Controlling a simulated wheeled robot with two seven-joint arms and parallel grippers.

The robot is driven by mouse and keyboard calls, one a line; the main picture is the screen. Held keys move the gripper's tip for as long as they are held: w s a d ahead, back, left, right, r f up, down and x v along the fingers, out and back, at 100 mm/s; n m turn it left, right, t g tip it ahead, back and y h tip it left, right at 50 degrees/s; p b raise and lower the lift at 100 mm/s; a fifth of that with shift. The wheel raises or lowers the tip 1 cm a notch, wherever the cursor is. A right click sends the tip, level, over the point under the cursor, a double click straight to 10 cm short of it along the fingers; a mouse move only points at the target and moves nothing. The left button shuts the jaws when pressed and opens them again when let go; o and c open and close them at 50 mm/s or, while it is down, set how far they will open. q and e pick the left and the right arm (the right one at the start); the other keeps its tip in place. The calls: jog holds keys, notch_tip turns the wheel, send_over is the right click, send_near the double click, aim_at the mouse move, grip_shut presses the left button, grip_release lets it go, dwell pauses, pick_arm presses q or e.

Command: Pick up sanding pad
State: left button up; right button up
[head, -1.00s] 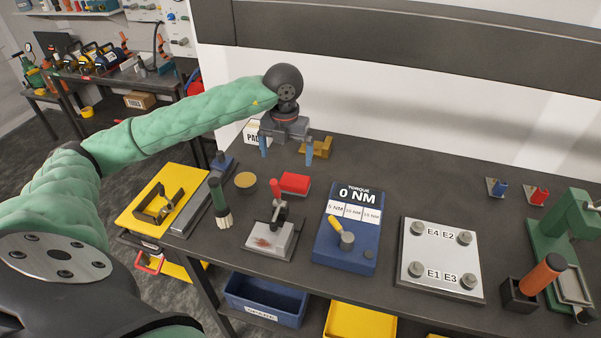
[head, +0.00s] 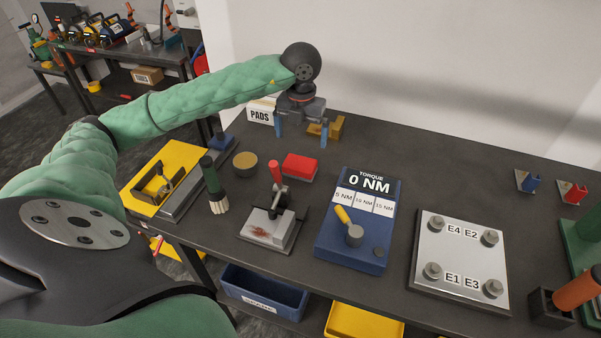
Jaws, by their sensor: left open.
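My left gripper (head: 301,134) is open and empty, pointing down at the back of the bench, with its two blue fingers spread apart. A white box labelled PADS (head: 260,115) stands just left of it, partly hidden behind the gripper. An ochre block (head: 338,127) sits right beside the right finger; I cannot tell whether they touch. I cannot tell which of these is the sanding pad, and no pad shows clearly. My right gripper is not in view.
On the dark bench (head: 400,165) are a red box (head: 300,167), a brush (head: 212,185), a clamp fixture with a red handle (head: 272,226), a blue torque board (head: 345,247) and a bolted plate (head: 460,265). A yellow tray (head: 143,191) is at left.

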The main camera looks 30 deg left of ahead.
aim_at(300, 162)
pick_arm(q)
notch_tip(300, 162, down, 3)
jog(key=shift+s+r+b, duration=0.15)
jog(key=shift+b, duration=0.8)
jog(key=shift+f, duration=0.35)
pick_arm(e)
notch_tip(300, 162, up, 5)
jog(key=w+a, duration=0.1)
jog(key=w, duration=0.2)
pick_arm(q)
jog(key=shift+f+p, duration=0.55)
jog(key=shift+f, duration=0.35)
jog(key=f+p, duration=0.3)
jog(key=f, duration=0.1)
jog(key=shift+s+f, duration=0.1)
jog(key=shift+s, duration=0.1)
jog(key=shift+f, duration=0.65)
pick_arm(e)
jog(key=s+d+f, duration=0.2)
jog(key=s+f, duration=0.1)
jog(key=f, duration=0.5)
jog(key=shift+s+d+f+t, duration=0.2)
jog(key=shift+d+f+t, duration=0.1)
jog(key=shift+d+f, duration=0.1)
pick_arm(q)
jog(key=c, duration=0.9)
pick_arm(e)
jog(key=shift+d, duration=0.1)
